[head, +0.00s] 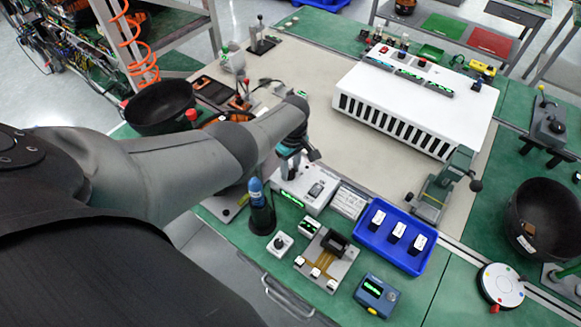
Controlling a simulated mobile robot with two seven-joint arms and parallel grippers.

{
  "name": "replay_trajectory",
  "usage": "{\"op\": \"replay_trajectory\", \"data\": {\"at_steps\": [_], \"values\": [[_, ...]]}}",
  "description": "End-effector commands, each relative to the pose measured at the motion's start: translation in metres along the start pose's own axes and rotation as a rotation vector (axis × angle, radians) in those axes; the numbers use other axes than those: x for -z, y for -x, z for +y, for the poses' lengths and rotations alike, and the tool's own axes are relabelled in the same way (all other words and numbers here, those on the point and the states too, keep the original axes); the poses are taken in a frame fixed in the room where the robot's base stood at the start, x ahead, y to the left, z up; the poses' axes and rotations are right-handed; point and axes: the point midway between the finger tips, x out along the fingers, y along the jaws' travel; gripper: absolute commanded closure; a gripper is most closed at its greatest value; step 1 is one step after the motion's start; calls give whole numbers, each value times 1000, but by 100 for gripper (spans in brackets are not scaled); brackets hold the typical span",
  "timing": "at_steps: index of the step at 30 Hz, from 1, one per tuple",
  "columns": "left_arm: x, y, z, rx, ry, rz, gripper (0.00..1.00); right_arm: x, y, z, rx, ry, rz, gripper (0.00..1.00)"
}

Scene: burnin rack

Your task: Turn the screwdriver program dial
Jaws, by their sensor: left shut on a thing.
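My left gripper (297,160) reaches in from the left and points down at the back left part of a white controller box (313,204). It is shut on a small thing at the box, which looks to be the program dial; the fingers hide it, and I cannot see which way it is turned. The box has a green-lit display, and a dark switch shows on its face. A screwdriver with a blue top (256,190) stands upright in a dark holder (261,216) to the left of the box. My right gripper is not in view.
A grey clamp device (435,196) stands right. A large white slotted rack (415,95) stands behind on the beige mat.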

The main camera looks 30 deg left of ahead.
Motion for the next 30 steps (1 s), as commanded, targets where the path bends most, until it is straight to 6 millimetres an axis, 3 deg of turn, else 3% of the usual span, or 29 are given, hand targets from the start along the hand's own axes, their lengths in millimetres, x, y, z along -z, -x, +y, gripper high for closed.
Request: {"op": "replay_trajectory", "data": {"at_steps": [3, 4, 11, 22, 30], "values": [[3, 2, 0, -1, 3, 5, 100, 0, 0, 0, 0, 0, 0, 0], [3, 2, 0, -1, 3, 5, 57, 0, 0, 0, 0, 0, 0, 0], [2, 1, 0, -1, 1, 3, 31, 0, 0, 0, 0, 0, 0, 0], [1, 5, 0, 0, 0, 1, 29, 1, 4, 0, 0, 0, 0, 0], [1, 43, 0, -3, 1, 1, 29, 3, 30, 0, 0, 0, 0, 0]]}}
